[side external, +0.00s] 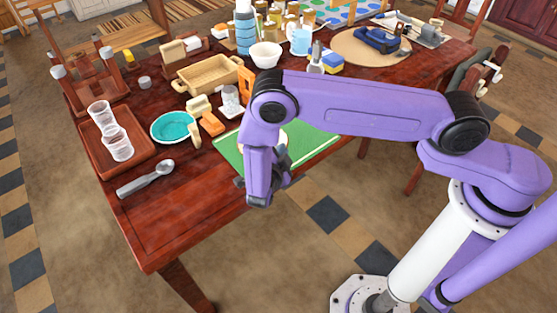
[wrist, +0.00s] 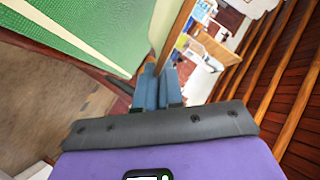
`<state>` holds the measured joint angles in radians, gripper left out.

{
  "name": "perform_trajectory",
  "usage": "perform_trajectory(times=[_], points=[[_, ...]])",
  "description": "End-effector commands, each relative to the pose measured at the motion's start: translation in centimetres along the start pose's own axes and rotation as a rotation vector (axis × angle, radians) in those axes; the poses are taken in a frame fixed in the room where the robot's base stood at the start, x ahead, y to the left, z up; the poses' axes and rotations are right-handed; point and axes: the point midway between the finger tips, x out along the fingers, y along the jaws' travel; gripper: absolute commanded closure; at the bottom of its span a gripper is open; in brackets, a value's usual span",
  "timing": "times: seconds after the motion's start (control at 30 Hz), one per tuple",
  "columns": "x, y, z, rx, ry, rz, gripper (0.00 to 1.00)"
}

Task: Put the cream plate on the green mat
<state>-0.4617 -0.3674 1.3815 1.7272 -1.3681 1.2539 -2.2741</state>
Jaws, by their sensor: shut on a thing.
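The green mat (side external: 311,146) lies at the table's front edge, partly hidden by my arm in the side view. It also fills the upper left of the wrist view (wrist: 75,35). The cream plate (side external: 283,139) shows only as a pale sliver behind my arm, over the mat. In the wrist view, a pale and tan edge, apparently the plate (wrist: 166,22), runs down to my fingertips. My gripper (wrist: 160,72) is shut on that edge. Whether the plate touches the mat is hidden.
Left of the mat stand a teal bowl (side external: 175,128), an orange block (side external: 211,123) and a clear cup (side external: 230,100). A brown tray (side external: 96,155) holds stacked clear cups. The back of the table is crowded.

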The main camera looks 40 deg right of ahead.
Motion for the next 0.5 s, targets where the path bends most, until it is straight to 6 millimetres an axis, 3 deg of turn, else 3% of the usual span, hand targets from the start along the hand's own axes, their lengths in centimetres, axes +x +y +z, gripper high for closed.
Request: perform_trajectory(times=[0.2, 0.5], points=[[0.6, 0.2, 1.1, 0.001, 0.001, -0.001, 1.0], [1.4, 2.4, 2.7, 0.001, 0.0, -0.001, 1.0]])
